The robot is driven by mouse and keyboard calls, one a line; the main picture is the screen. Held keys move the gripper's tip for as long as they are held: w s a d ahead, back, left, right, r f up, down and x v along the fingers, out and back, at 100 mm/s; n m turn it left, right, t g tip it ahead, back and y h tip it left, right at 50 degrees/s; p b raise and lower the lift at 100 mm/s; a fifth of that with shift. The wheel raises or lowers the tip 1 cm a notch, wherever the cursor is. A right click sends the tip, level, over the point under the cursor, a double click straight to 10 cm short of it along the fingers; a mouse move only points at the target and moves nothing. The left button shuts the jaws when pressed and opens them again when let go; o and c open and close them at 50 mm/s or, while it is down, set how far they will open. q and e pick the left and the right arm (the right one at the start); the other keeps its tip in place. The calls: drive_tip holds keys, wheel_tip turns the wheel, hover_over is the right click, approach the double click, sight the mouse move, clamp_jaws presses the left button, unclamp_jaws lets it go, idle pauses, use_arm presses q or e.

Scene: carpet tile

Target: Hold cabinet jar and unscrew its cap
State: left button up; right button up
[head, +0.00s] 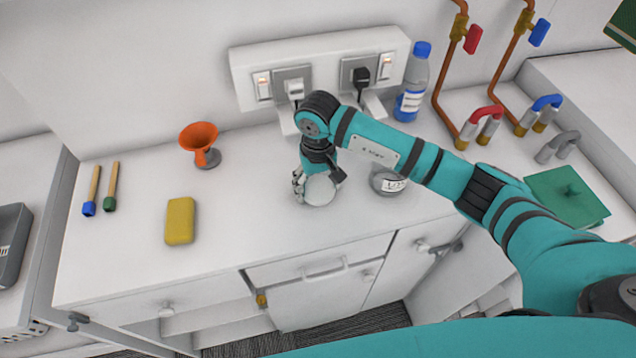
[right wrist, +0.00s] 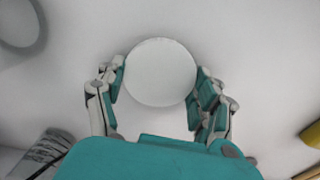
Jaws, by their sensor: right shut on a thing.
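My right gripper (head: 314,190) points down over the counter, its fingers closed around a white, round cap-like piece (head: 321,191). In the right wrist view this piece is a plain white disc (right wrist: 160,72) between the fingertips (right wrist: 160,92). I cannot tell whether a jar is beneath it or whether it touches the counter. A clear jar with a white label (head: 393,185) stands just to the right, partly hidden by my right forearm. A grey ring (right wrist: 18,22) at the upper left of the wrist view appears to be this jar from above. My left gripper is not in view.
A yellow sponge (head: 180,221), an orange funnel (head: 200,142) and two brushes (head: 91,190) lie or stand left on the counter. Behind are sockets with plugs (head: 294,88) and a blue-capped bottle (head: 413,82).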

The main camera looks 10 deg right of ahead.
sight(318, 188)
drive_tip(key=o, duration=1.3)
drive_tip(key=shift+r+p, duration=0.2)
drive_tip(key=shift+p, duration=0.1)
wheel_tip(318, 188, up, 12)
drive_tip(key=b, duration=0.4)
drive_tip(key=shift+f+b, duration=0.1)
drive_tip(key=shift+b, duration=0.25)
drive_tip(key=shift+s, duration=0.1)
